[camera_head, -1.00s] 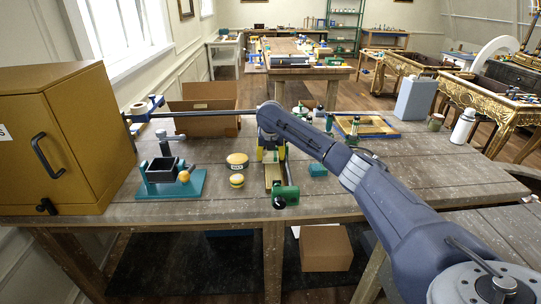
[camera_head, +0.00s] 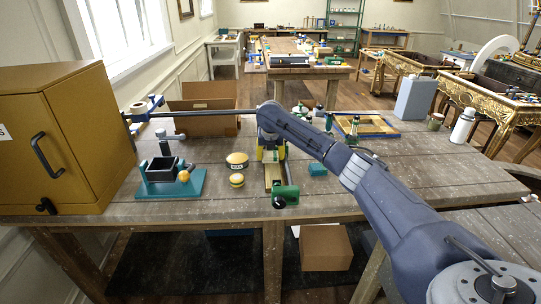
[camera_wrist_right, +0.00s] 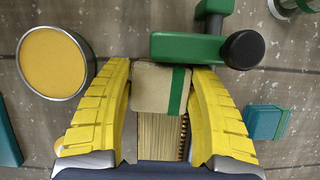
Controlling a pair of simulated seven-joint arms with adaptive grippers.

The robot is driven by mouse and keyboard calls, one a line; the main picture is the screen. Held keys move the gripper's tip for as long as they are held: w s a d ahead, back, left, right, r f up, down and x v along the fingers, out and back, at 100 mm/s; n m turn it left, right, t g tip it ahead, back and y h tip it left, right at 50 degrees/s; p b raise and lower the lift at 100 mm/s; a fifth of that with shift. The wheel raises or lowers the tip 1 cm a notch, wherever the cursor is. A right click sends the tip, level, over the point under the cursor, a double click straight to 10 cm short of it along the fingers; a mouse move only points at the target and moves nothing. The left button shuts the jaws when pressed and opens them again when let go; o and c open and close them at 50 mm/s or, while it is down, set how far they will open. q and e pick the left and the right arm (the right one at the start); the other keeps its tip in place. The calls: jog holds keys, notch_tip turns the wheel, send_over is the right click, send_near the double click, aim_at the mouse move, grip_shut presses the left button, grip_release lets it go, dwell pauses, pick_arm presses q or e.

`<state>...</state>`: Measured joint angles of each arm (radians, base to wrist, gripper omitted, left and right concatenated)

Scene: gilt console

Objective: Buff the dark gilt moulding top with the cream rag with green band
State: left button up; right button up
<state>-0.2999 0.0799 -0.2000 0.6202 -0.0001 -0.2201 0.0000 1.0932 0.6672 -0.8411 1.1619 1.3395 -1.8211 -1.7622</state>
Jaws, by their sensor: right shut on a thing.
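The cream rag with green band (camera_wrist_right: 158,88) is a small folded pad, its green stripe near the right side in the right wrist view. My right gripper (camera_wrist_right: 165,82) is shut on it, with a yellow finger on each side. In the head view the gripper (camera_head: 271,153) points down over the middle of the bench. A ribbed golden strip (camera_wrist_right: 158,140) shows just below the rag in the wrist view; it looks like the moulding. In the head view a pale strip (camera_head: 273,176) runs forward from under the gripper. I cannot tell whether the rag touches it. My left gripper is not in view.
A green clamp (camera_wrist_right: 190,47) with a dark knob sits close to the rag. A round yellow-topped tin (camera_wrist_right: 55,62) stands to the left. A teal block (camera_wrist_right: 266,122) lies to the right. A mustard cabinet (camera_head: 60,140) stands at the bench's left end.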

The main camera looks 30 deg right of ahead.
aim_at(275, 177)
jog(key=shift+s+f, duration=0.1)
jog(key=shift+s, duration=0.05)
jog(key=shift+s+a+f, duration=0.1)
jog(key=shift+s+a, duration=0.4)
jog(key=shift+s, duration=0.5)
jog(key=shift+s+a+f, duration=0.15)
jog(key=shift+s+a, duration=0.35)
jog(key=shift+s, duration=0.55)
jog(key=shift+s+a+f, duration=0.1)
jog(key=shift+s+a, duration=0.4)
jog(key=shift+s, duration=0.5)
jog(key=shift+s+a+r, duration=0.1)
jog(key=shift+s+a, duration=0.4)
jog(key=shift+s, duration=0.5)
jog(key=shift+s+a+r, duration=0.1)
jog(key=shift+s+a, duration=0.4)
jog(key=shift+s, duration=0.5)
jog(key=shift+s+a+r, duration=0.1)
jog(key=shift+s+a, duration=0.4)
jog(key=shift+s, duration=0.5)
jog(key=shift+d+f, duration=0.1)
jog(key=shift+s+d+f, duration=0.1)
jog(key=shift+s+d, duration=0.05)
jog(key=shift+d, duration=0.15)
jog(key=shift+a, duration=0.15)
jog(key=shift+o, duration=0.2)
jog(key=shift+w+a, duration=0.25)
jog(key=shift+a, duration=0.15)
jog(key=shift+d, duration=0.1)
jog(key=shift+c, duration=0.2)
